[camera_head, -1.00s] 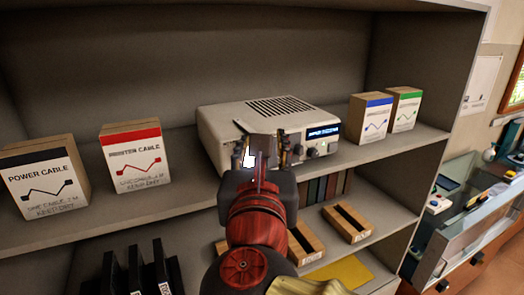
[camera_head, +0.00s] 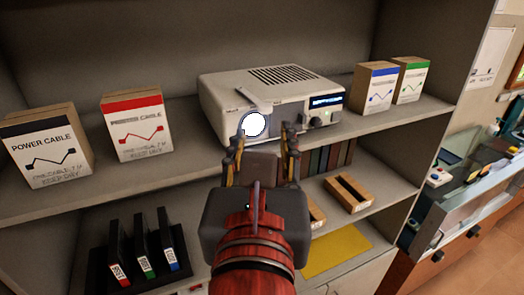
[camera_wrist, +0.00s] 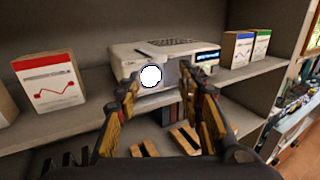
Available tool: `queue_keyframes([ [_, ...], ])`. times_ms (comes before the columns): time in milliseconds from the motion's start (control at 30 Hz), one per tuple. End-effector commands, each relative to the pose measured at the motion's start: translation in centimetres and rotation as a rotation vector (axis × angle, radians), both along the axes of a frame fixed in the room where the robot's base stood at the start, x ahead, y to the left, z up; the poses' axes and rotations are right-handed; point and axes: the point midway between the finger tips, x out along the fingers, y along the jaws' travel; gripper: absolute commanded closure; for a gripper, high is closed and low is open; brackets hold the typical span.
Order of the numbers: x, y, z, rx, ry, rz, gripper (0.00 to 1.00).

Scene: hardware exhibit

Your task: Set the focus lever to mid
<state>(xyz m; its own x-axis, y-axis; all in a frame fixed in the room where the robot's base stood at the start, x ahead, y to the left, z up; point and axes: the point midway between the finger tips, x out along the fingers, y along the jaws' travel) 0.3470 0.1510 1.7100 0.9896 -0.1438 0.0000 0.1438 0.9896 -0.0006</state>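A white projector (camera_head: 222,101) stands on the upper shelf, with a bright white round lens (camera_head: 254,124) on its front. It also shows in the wrist view (camera_wrist: 125,65). A small grey flat piece (camera_head: 253,93) sits above the lens at the top front edge; I cannot tell whether it is the focus lever. A round knob (camera_head: 317,122) sits right of the lens, below a lit blue display (camera_head: 326,101). My gripper (camera_head: 262,137) is open and empty in front of the projector, its fingers apart around the lower lens area in the picture. The right finger hides part of the front.
Power cable (camera_head: 48,146) and red-topped (camera_head: 138,125) boxes stand left on the shelf; blue (camera_head: 375,88) and green (camera_head: 410,80) boxes stand right. Below are black holders (camera_head: 143,250), wooden trays (camera_head: 348,193) and a yellow sheet (camera_head: 337,250). Shelf room is free left of the projector.

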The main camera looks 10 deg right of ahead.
Motion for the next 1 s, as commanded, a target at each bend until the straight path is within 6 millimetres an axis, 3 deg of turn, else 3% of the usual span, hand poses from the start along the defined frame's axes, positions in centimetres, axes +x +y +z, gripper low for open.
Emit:
queue_keyframes([
  [300,-2.0,0.3,0.0,0.000,0.000,0.001,0.62],
  [767,-2.3,0.3,0.0,0.005,-0.001,-0.001,0.62],
  [933,-2.2,0.9,-0.2,0.124,-0.009,0.020,0.62],
  [1000,-2.2,1.7,-1.6,0.230,0.028,0.045,0.62],
])
